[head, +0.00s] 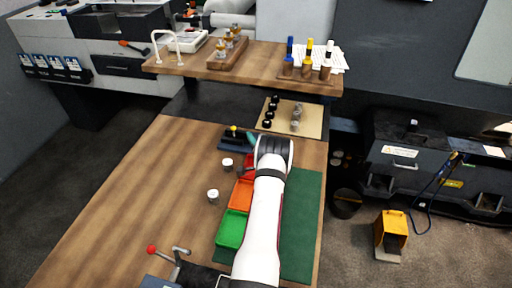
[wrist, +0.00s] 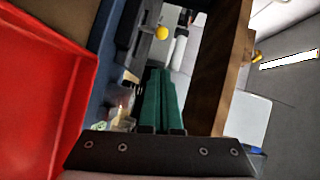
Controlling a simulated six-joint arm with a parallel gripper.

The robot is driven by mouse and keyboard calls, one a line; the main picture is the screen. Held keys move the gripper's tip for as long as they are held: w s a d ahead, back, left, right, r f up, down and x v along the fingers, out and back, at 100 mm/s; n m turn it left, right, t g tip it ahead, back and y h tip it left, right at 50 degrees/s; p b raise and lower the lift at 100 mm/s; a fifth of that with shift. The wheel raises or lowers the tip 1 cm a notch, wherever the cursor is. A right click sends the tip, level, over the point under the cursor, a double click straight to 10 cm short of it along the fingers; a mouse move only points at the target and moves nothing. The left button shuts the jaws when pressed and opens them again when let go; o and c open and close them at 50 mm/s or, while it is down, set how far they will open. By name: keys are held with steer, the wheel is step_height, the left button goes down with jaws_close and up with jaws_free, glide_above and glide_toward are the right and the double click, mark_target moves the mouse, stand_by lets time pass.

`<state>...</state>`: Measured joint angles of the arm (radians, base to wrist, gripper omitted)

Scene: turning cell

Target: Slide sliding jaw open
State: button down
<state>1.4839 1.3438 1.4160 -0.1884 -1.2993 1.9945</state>
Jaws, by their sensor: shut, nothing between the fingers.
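A small dark fixture (head: 234,142) on a blue base stands at the far part of the wooden table, with a yellow knob (head: 234,128) on top. In the wrist view the knob (wrist: 161,33) sits ahead of the fingertips, beside dark blocks (wrist: 128,35). Which block is the sliding jaw I cannot tell. My gripper (wrist: 160,72) has green fingers that are shut and empty. They point toward the fixture and appear apart from the knob. In the head view the fingers (head: 251,138) show just right of the fixture; my wrist hides part of that area.
Red (head: 248,171), orange (head: 240,195) and green (head: 231,229) bins line the green mat (head: 303,215) under my arm. The red bin (wrist: 45,90) is close at left in the wrist view. Two small pale cylinders (head: 213,195) stand left of the bins. The table's left is clear.

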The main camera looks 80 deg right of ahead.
steer(key=v, duration=0.7)
